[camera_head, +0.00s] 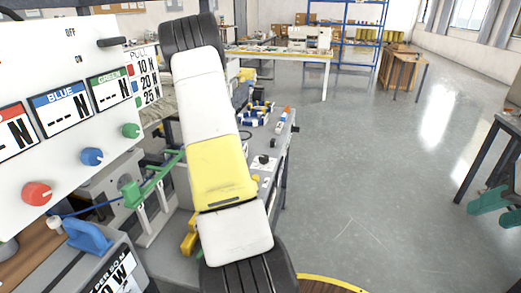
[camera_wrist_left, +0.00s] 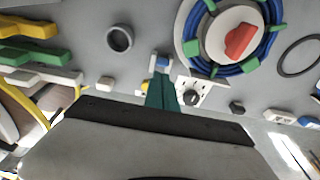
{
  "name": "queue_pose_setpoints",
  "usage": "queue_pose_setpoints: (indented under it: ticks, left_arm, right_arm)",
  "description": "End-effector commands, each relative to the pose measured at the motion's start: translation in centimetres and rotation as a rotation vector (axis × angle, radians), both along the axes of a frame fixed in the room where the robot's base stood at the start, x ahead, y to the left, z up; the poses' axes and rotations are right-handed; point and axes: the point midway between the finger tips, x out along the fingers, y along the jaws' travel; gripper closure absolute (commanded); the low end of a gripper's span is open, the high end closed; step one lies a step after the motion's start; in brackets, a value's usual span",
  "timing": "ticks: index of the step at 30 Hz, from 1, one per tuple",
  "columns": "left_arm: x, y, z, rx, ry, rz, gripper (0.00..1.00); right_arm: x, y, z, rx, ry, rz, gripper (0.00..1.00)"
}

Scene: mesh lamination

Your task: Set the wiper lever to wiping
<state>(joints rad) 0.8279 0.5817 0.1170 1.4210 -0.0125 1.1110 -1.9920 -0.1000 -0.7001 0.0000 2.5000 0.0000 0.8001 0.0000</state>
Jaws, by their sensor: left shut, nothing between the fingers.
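I cannot tell for sure which part is the wiper lever. A small white and blue piece (camera_wrist_left: 161,62) stands at the fingertips of my left gripper (camera_wrist_left: 161,78) in the left wrist view. The left gripper's teal fingers are shut and empty; I cannot tell whether they touch that piece. A black knob (camera_wrist_left: 191,97) on a white plate is just right of the fingers; a similar knob (camera_head: 263,160) shows in the head view. In the head view my left arm hides part of the bench. My right gripper (camera_head: 492,205) is partly cut off at the right edge.
A white control panel with a black lever (camera_head: 112,42) and a red knob (camera_head: 37,193) fills the left. A blue handle (camera_head: 88,236) and green linkage (camera_head: 150,180) are below. Open floor (camera_head: 370,170) lies right.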

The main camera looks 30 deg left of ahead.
Motion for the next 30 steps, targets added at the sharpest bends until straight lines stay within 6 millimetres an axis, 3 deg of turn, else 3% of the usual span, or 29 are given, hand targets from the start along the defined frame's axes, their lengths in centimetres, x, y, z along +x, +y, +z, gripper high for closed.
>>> queue_pose_setpoints:
  ticks: [3, 8, 25, 28, 30]
  left_arm:
    - [0.0, 0.2, 1.8, -0.001, -0.002, -0.002, 1.0]
    - [0.0, 0.2, 3.1, -0.005, -0.001, -0.003, 1.0]
    - [0.0, 0.1, 3.3, -0.006, -0.001, -0.004, 1.0]
    - [0.3, -0.8, 4.1, 0.0, -0.003, 0.011, 1.0]
    - [0.7, -2.3, 5.4, 0.01, -0.006, 0.039, 1.0]
  right_arm:
    - [0.0, 0.0, 0.0, 0.0, 0.0, 0.0, 0.62]
    - [0.0, 0.0, 0.0, 0.0, 0.0, 0.0, 0.62]
    - [0.0, 0.0, 0.0, 0.0, 0.0, 0.0, 0.62]
    - [0.0, 0.0, 0.0, 0.0, 0.0, 0.0, 0.62]
    - [0.0, 0.0, 0.0, 0.0, 0.0, 0.0, 0.62]
